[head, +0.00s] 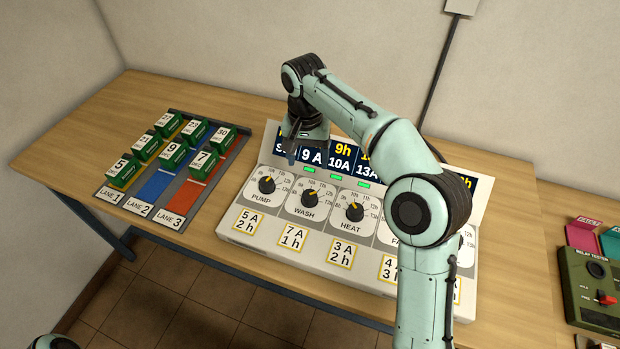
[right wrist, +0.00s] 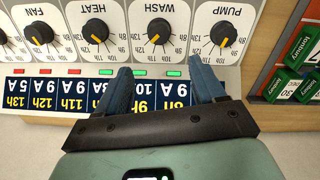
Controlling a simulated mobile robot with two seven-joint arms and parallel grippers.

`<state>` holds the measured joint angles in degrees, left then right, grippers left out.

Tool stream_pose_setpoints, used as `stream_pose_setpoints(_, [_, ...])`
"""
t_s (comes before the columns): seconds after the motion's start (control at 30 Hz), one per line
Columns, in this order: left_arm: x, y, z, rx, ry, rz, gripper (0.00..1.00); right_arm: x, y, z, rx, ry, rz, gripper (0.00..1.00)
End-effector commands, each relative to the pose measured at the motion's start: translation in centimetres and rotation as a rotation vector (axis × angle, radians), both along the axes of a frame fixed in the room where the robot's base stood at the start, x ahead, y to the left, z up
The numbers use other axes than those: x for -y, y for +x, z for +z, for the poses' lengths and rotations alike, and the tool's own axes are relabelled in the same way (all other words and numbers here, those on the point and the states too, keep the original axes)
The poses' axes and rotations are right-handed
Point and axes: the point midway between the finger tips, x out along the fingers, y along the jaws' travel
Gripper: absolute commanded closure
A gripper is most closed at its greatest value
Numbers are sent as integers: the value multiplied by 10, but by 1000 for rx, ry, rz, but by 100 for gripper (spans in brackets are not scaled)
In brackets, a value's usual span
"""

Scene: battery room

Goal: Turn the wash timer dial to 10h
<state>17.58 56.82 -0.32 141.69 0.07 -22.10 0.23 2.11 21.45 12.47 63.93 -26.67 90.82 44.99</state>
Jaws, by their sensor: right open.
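The wash dial (head: 309,199) is a black round knob with an orange pointer, second from the left on the white timer panel (head: 300,254). In the right wrist view the wash dial (right wrist: 155,32) appears upside down. Its pointer is turned towards the display side, slightly towards the heat dial; I cannot read its exact hour mark. My right gripper (head: 293,156) is above the display strip, behind the wash dial and apart from it. Its two dark fingers (right wrist: 159,70) are spread and empty. My left gripper is out of view.
The pump dial (head: 267,185) and heat dial (head: 354,212) flank the wash dial. My right arm hides the panel's right part. A lane tray (head: 147,203) with green batteries stands at left, a green relay tester (head: 592,285) at right. Bare table lies between tray and panel.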

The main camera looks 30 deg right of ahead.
Motion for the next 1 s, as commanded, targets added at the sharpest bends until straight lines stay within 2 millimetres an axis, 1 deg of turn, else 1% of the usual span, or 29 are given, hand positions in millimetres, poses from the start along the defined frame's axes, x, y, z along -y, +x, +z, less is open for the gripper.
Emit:
stream_pose_setpoints(0.17, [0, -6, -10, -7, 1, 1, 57, 1, -2, -24, -5, -1, 0, 31])
stream_pose_setpoints(0.4, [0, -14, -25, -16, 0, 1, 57, 2, -3, -75, -6, 0, -1, 31])
stream_pose_setpoints(0.6, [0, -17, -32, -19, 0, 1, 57, 3, -3, -111, -4, 0, 0, 31])
stream_pose_setpoints(0.7, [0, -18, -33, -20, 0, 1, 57, 3, -3, -122, -3, 0, 0, 31])
stream_pose_setpoints(0.8, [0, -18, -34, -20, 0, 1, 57, 3, -3, -129, -1, 0, 0, 31])
stream_pose_setpoints(1.0, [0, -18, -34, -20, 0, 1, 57, 3, -3, -132, 0, 0, -1, 31])
